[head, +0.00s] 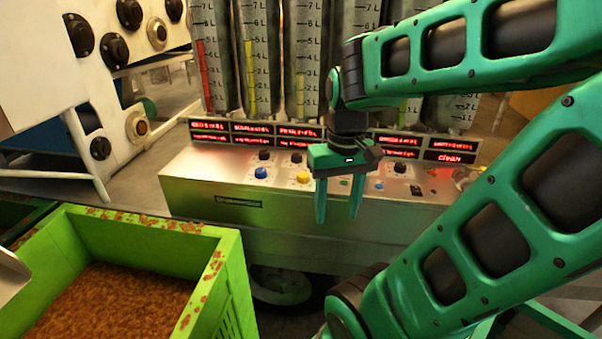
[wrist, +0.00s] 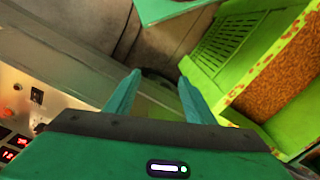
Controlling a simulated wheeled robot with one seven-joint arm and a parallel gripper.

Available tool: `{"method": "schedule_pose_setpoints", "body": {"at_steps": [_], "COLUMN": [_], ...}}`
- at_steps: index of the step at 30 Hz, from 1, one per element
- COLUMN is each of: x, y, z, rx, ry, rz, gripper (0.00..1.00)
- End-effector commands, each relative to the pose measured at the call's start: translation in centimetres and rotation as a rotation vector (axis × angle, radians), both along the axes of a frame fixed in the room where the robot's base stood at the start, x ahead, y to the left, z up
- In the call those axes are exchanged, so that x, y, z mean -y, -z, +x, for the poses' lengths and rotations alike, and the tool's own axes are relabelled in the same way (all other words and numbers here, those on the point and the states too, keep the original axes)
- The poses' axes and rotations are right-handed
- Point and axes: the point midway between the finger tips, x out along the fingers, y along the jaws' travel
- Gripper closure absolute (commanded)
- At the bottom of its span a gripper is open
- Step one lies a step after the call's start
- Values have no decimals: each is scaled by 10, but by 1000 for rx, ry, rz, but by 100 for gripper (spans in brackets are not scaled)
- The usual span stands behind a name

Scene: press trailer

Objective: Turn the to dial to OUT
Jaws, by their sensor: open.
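My gripper (head: 338,205) hangs in front of the metal control box (head: 240,203), fingers apart and pointing down, with nothing between them. In the wrist view my gripper (wrist: 155,88) shows both green fingers spread over the floor beside the box. On the box top are blue and yellow knobs, among them a blue knob (head: 261,173), a yellow knob (head: 303,177) and another blue knob (head: 379,184). Black knobs (head: 265,155) sit behind them. The lettering beside the knobs is too small to read, so I cannot tell which is the "to" dial. My gripper and arm hide part of the panel.
Red-lit displays (head: 252,132) and marked measuring tubes (head: 258,60) stand behind the box. A green crate (head: 150,230) of brown granules is at the front left. A white machine (head: 90,60) with black knobs is at the left. The box's left top is clear.

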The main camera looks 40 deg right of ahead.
Motion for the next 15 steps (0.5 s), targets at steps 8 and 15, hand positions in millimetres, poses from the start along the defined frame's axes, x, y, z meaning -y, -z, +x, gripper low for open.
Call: {"method": "schedule_pose_setpoints", "body": {"at_steps": [8, 15], "x": [49, 90], "y": [-30, -39], "z": [103, 187], "rx": [3, -3], "ry": [-233, -440], "rz": [-16, -52], "gripper": [51, 51]}}
